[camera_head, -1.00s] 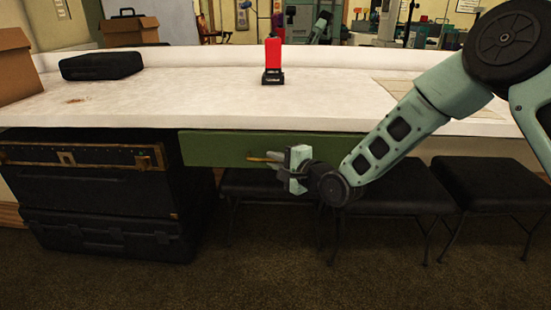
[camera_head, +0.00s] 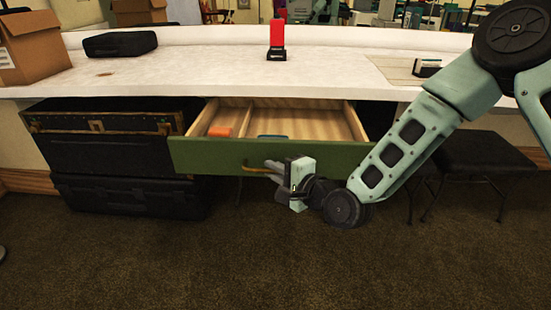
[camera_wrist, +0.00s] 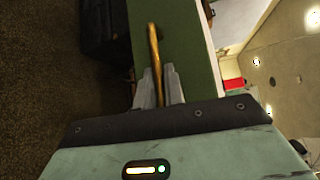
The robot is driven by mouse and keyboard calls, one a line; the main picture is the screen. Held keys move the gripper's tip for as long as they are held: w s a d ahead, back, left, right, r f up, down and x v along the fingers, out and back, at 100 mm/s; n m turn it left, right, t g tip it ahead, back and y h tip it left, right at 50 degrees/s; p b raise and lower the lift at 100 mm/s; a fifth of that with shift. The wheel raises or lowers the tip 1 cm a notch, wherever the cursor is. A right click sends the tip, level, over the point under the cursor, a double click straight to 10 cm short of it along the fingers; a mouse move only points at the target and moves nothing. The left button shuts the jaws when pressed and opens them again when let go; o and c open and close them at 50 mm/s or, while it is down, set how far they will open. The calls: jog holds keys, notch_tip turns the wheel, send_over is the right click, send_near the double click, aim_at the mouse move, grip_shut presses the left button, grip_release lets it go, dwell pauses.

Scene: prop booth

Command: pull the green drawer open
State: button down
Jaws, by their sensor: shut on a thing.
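The green drawer (camera_head: 215,156) stands pulled out from under the white counter in the head view, and its inside shows. Its brass handle (camera_head: 256,171) is on the front. My gripper (camera_head: 272,168) is at the handle, coming from the right. In the wrist view my gripper's two fingers (camera_wrist: 160,92) are shut on the brass handle (camera_wrist: 154,50), with the green drawer front (camera_wrist: 185,40) behind it. An orange item (camera_head: 221,132) and a blue item (camera_head: 272,137) lie inside the drawer, which has a wooden divider.
Black cases (camera_head: 125,155) are stacked left of the drawer under the counter (camera_head: 200,75). A black stool (camera_head: 485,155) stands at the right. A red-topped object (camera_head: 277,38) stands on the counter. The carpet (camera_head: 200,265) in front is clear.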

jog(key=shift+s, duration=1.25)
jog(key=c, duration=1.8)
grip_release()
jog(key=shift+o, duration=0.2)
jog(key=p+v, duration=1.3)
jog(key=v, duration=0.4)
jog(key=shift+s, duration=0.2)
jog(key=shift+d, duration=0.1)
